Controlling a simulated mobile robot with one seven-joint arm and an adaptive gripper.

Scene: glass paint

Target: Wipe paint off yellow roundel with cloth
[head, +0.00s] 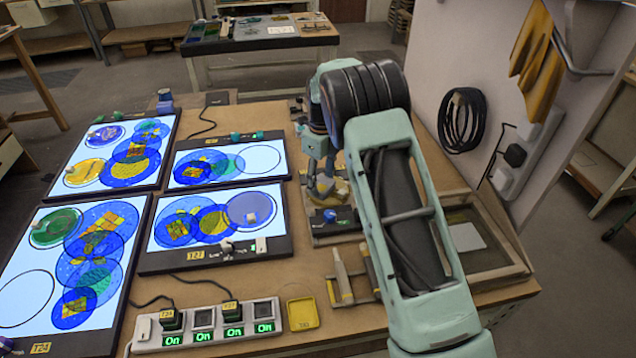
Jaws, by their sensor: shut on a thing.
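A yellow roundel (85,173) lies on the upper left light panel, with a small pale piece on it. My gripper (323,190) is well to the right of it, pointing down low over a dark board beside the light panels. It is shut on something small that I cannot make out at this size. A yellowish, rounded thing (341,191) shows right at the fingers; I cannot tell whether it is held or lies beneath them. No cloth can be told apart with certainty, and my arm hides part of the board.
Lit panels with blue, green and yellow roundels (92,238) fill the table's left. A power strip (205,325) and a yellow tray (302,314) are at the front. A wooden-framed tray (490,262) is at right. Yellow gloves (538,60) hang on the wall.

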